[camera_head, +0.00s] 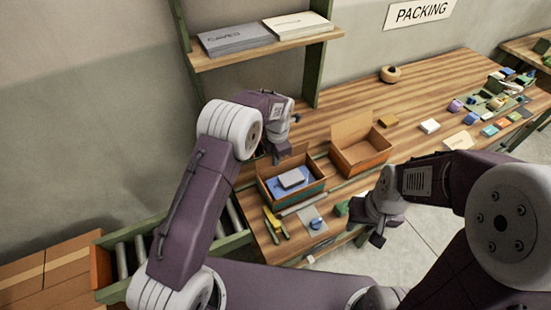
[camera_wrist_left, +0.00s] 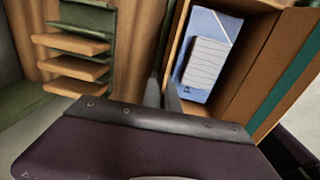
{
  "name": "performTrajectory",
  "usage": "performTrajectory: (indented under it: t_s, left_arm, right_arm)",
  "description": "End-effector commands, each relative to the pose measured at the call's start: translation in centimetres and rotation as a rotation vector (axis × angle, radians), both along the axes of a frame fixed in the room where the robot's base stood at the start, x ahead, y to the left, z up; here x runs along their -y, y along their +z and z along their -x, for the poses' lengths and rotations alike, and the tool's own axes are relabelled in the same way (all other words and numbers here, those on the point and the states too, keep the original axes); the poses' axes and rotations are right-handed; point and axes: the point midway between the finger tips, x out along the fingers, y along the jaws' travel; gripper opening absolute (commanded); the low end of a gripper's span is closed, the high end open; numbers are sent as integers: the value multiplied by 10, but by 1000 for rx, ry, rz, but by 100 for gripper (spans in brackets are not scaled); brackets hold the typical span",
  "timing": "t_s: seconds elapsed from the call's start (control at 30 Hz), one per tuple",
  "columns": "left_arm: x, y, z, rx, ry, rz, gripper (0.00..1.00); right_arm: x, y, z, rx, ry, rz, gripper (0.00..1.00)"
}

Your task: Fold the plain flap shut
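An open carton with a green band (camera_head: 310,190) stands near the table's front edge. A blue sheet (camera_head: 275,187) and a pale grey block (camera_head: 291,178) lie inside it; the left wrist view shows the block (camera_wrist_left: 205,65) on the blue sheet (camera_wrist_left: 212,25). A plain brown flap (camera_head: 296,161) stands up at the carton's back. My left gripper (camera_head: 281,158) is at the back left of the carton, close to this flap. In the left wrist view its fingers (camera_wrist_left: 162,95) look close together, with nothing visible between them. My right gripper (camera_head: 372,236) hangs by the front edge, its fingers unclear.
A second open carton (camera_head: 362,156) stands to the right. Yellow-handled tool (camera_head: 276,224), a grey roll (camera_head: 303,206) and a blue item (camera_head: 316,223) lie in front. A shelf (camera_head: 262,53) is behind.

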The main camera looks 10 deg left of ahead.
Motion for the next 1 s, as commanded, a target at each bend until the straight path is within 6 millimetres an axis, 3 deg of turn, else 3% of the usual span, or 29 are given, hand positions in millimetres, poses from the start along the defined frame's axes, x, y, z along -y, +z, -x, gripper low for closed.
performTrajectory:
  t_s: [0.57,0.77,1.0]
  left_arm:
    - [0,-2,0,10,0,-8,0]
    - [4,-15,5,137,-5,-91,0]
    - [7,-14,8,262,-5,-172,0]
  right_arm:
    - [0,-5,0,0,0,0,36]
    - [0,-59,0,0,0,0,36]
    - [0,-116,0,0,0,0,36]
